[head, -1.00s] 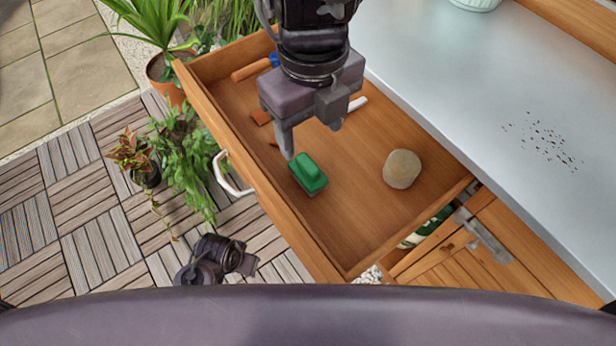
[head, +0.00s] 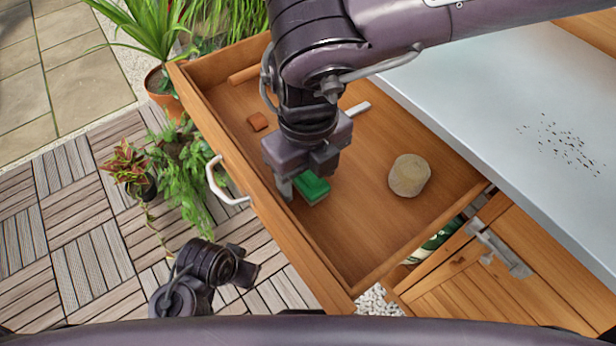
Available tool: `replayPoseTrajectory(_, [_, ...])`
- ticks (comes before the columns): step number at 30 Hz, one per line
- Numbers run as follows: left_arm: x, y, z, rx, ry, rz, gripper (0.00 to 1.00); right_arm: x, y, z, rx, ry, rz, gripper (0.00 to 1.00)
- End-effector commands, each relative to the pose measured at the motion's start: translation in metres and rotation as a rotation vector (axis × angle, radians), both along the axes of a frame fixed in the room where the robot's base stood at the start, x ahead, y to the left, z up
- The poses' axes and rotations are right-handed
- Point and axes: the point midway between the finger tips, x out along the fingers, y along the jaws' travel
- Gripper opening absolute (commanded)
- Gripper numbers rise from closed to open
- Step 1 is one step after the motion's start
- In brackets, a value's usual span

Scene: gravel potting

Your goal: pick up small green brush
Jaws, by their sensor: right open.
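The small green brush (head: 313,187) lies on the floor of the open wooden drawer, near the drawer's front wall. My right gripper (head: 303,189) points down over it from above, open. One finger shows at the brush's left side; the other finger is hidden or hard to make out. The gripper body covers the far part of the brush. I cannot tell whether the fingers touch it. My left arm (head: 205,275) shows at the lower left, outside the drawer, with its fingertips not visible.
The grey countertop (head: 490,90) with dark specks lies right. Potted plants (head: 180,170) stand left.

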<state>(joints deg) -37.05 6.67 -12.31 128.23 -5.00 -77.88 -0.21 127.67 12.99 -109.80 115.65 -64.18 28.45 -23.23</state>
Motion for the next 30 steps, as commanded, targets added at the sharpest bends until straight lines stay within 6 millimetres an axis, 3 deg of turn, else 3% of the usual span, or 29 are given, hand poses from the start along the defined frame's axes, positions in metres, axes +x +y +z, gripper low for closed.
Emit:
replayPoseTrajectory(7, [0.000, 0.000, 0.000, -0.001, -0.002, -0.001, 0.36, 0.000, 0.000, -0.001, 0.000, 0.000, 0.001, 0.59])
replayPoseTrajectory(18, [0.000, 0.000, 0.000, -0.001, -0.001, 0.000, 0.36, 0.000, 0.000, 0.000, 0.000, 0.000, 0.000, 0.13])
replayPoseTrajectory(30, [-0.001, 0.000, 0.003, 0.001, 0.005, 0.003, 0.36, 0.000, 0.000, 0.010, 0.000, -0.001, 0.000, 0.13])
